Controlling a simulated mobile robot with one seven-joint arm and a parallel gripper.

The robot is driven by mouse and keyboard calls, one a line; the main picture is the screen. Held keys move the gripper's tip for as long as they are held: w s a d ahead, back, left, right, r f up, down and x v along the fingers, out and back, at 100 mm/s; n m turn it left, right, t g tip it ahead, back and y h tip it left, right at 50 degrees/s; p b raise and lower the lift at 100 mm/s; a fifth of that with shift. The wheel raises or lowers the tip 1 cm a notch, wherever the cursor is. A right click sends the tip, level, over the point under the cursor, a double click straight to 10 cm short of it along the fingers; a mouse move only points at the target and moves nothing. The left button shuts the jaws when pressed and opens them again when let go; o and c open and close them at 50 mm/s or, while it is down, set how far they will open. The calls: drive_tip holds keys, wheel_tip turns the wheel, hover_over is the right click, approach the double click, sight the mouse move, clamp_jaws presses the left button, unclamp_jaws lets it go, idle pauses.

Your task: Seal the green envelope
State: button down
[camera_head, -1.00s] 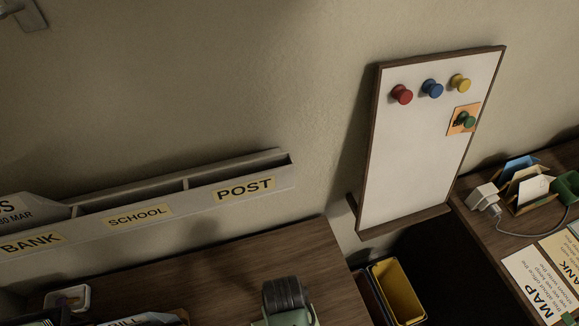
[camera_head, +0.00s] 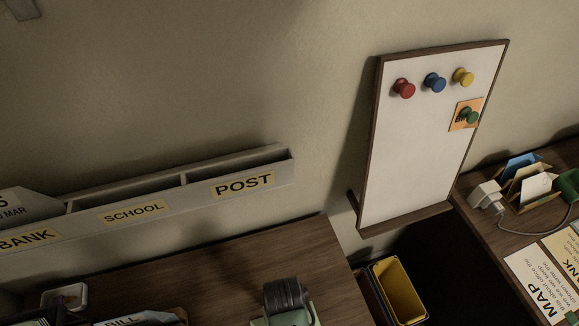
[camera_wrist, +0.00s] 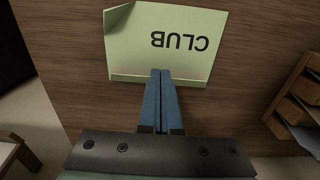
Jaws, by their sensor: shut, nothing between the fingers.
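The pale green envelope (camera_wrist: 195,62) lies on the brown wooden desk in the wrist view, with the word CLUB upside down on it. Its upper-left corner looks folded or curled, and a narrow strip runs along its lower edge. My gripper (camera_wrist: 160,73) is shut and empty. Its blue fingertips overlap the middle of the envelope's lower edge in the picture; I cannot tell whether they touch it. I cannot make out the envelope clearly in the head view.
A grey wall rack (camera_head: 200,204) labelled BANK, SCHOOL and POST runs behind the desk (camera_head: 215,247). A white board (camera_head: 415,160) with pins hangs to the right. A yellow bin (camera_head: 397,290) stands beside the desk. A wooden holder (camera_wrist: 293,95) shows at the wrist view's right.

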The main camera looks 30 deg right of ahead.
drive_tip(key=shift+f+b, duration=1)
drive_tip(key=shift+f, duration=0.6)
wheel_tip(320, 180, up, 8)
drive_tip(key=p, duration=0.8)
drive_tip(key=shift+p, duration=0.35)
